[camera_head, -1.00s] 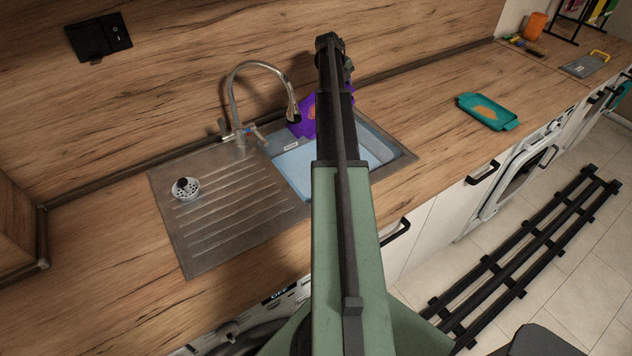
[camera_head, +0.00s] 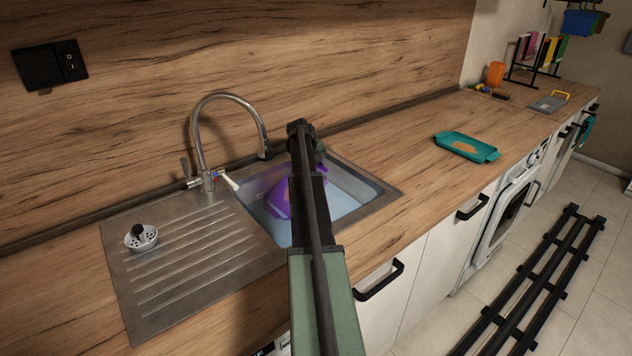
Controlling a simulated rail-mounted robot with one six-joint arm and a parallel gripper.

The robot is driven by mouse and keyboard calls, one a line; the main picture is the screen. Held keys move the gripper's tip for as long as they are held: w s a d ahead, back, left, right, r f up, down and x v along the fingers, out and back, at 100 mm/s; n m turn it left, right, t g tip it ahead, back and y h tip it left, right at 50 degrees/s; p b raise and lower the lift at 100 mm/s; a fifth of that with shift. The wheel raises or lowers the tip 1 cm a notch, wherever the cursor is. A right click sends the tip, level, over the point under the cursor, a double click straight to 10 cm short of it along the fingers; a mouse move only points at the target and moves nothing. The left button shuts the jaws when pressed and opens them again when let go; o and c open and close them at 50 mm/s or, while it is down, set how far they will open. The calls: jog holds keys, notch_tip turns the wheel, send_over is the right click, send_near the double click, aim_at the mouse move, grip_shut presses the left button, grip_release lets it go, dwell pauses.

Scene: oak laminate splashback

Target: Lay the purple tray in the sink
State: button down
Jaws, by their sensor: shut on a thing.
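The purple tray (camera_head: 278,199) shows in the basin of the sink (camera_head: 372,206), partly hidden behind my arm. It has a faint orange-pink patch and looks tilted, low in the basin. I cannot tell whether it touches the basin floor. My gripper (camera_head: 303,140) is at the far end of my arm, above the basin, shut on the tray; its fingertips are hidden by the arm. The basin holds pale blue water or a pale blue floor.
The curved tap (camera_head: 228,97) stands behind the basin, left of my gripper. A strainer (camera_head: 141,237) sits on the ribbed drainer (camera_head: 190,260). A teal tray (camera_head: 466,146) lies on the counter to the right. The counter between it and the sink is clear.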

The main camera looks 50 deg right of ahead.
notch_tip(320, 180, down, 4)
jog(key=b, duration=0.2)
jog(key=shift+b, duration=0.35)
jog(key=shift+r+p, duration=0.3)
jog(key=shift+f, duration=0.25)
jog(key=c, duration=0.9)
grip_release()
jog(key=shift+r, duration=0.1)
jog(key=shift+o, duration=0.2)
jog(key=p+v, duration=1)
jog(key=v, duration=0.2)
jog(key=shift+p, duration=0.4)
